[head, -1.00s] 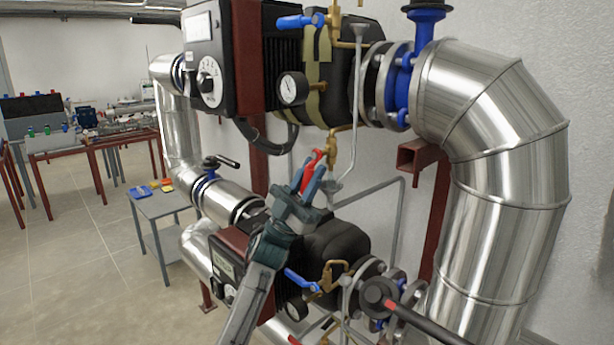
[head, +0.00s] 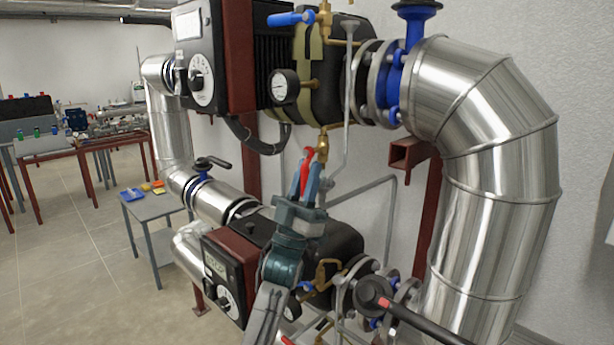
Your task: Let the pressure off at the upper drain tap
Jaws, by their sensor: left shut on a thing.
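The upper drain tap (head: 323,146) is a small brass valve below the black upper pump body. Its red lever (head: 307,158) points downward, just left of the brass stem. My left gripper (head: 309,180) comes up from below, and its two blue-grey fingers are shut on the red lever. The lower part of the lever is hidden between the fingers. No flow from the tap can be made out. My right gripper does not show.
A round gauge (head: 285,86) sits on the upper pump. A blue-handled tap (head: 291,19) is above it. The lower pump (head: 229,278) is behind my left arm. A black valve lever (head: 425,322) juts out at lower right. A grey side table (head: 150,206) stands left.

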